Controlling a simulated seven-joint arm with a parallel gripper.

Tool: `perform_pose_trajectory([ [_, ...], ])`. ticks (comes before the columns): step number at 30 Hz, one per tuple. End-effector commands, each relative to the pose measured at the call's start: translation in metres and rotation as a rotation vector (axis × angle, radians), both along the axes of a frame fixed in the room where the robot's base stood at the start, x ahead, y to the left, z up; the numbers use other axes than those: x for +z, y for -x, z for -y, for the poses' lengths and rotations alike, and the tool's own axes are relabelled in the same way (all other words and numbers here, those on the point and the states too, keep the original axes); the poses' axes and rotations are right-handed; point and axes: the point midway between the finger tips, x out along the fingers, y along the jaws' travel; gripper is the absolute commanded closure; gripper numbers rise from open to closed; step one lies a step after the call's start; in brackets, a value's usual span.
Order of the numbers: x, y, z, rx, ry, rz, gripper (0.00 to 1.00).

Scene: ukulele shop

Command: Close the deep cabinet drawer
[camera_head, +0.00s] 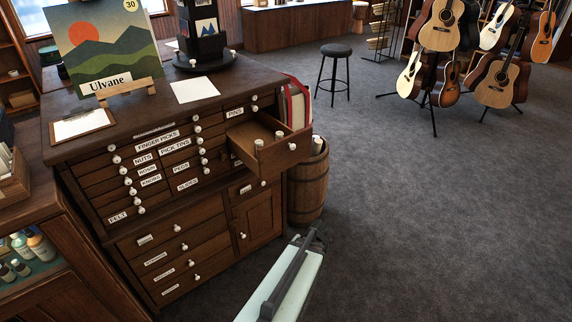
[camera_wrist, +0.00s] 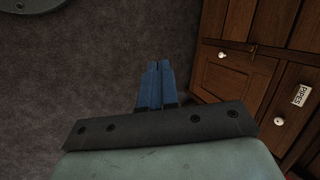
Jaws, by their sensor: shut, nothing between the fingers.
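The dark wooden cabinet (camera_head: 217,232) stands left of centre in the head view. One deep drawer (camera_head: 286,154) at its upper right is pulled out, its front and white knob facing outward. Small pale objects show at the drawer. My gripper (camera_wrist: 157,68) has blue fingers, shut and empty, in the wrist view. In the head view the end of my arm is low, in front of and to the right of the cabinet, below the open drawer and apart from it; the fingertips are hard to make out there. The wrist view shows the cabinet's lower door (camera_wrist: 234,84) to the right of the fingers.
A wooden barrel (camera_head: 307,190) stands just right of the cabinet, behind the open drawer. A stool (camera_head: 336,52) and guitars on stands are farther back. The carpet (camera_head: 430,210) to the right is clear.

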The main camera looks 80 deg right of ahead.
Motion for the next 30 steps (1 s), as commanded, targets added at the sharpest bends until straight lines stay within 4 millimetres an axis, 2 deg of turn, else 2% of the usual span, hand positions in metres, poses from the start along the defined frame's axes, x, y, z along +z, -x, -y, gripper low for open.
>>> perform_pose_trajectory([
  [1, 0.008, 0.012, 0.008, -0.056, 0.017, 0.027, 1.0],
  [3, 0.02, 0.025, 0.018, -0.13, 0.038, 0.069, 1.0],
  [8, 0.049, 0.049, 0.04, -0.291, 0.082, 0.175, 1.0],
  [12, 0.08, 0.062, 0.061, -0.435, 0.115, 0.299, 1.0],
  [15, 0.101, 0.062, 0.076, -0.52, 0.127, 0.395, 1.0],
  [22, 0.153, 0.049, 0.109, -0.714, 0.094, 0.68, 1.0],
  [30, 0.215, 0.044, 0.137, -0.983, -0.12, 1.139, 1.0],
])
